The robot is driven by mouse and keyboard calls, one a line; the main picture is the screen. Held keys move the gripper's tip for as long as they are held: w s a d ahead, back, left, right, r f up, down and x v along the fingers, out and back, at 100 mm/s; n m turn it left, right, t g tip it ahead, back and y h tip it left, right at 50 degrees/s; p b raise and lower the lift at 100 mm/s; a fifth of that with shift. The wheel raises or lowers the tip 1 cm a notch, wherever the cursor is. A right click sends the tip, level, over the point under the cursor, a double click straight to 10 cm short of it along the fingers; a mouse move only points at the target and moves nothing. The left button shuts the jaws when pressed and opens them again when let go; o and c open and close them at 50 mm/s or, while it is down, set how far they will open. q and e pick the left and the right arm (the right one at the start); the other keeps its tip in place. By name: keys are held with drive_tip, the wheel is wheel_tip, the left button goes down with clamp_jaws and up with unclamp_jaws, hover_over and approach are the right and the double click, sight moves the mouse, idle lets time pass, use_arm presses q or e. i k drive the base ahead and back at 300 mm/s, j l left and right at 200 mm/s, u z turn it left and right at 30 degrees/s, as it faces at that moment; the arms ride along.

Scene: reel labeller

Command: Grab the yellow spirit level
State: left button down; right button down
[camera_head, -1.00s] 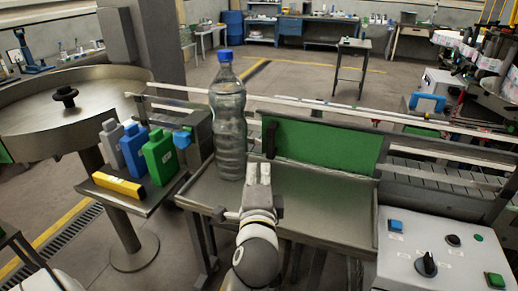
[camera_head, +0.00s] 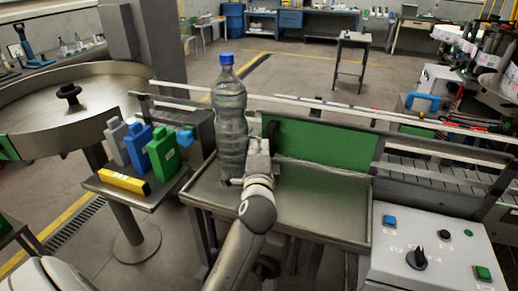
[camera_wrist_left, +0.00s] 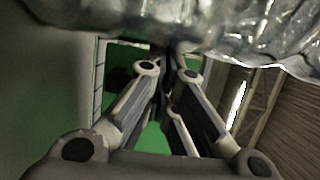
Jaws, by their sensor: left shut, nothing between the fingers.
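The yellow spirit level (camera_head: 123,181) lies along the front edge of a small metal shelf at the left in the head view. Blue, green and grey bottles stand just behind it. My left gripper (camera_head: 258,146) is over the metal tray in the middle, well to the right of the level. It is shut and empty, close beside a large clear bottle with a blue cap (camera_head: 229,118). In the left wrist view the fingers (camera_wrist_left: 168,58) come together just below the clear bottle (camera_wrist_left: 225,25). The level does not show there. My right gripper is not in view.
The green bottle (camera_head: 162,155) is nearest the level. The metal tray (camera_head: 325,215) has bare room to the right of my arm. A green panel (camera_head: 320,148) stands behind it. A control box (camera_head: 425,245) is at the right and a round metal table (camera_head: 45,105) at the left.

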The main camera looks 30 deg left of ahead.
sight(137, 186)
drive_tip(key=k, duration=0.15)
drive_tip(key=k+l, duration=0.7)
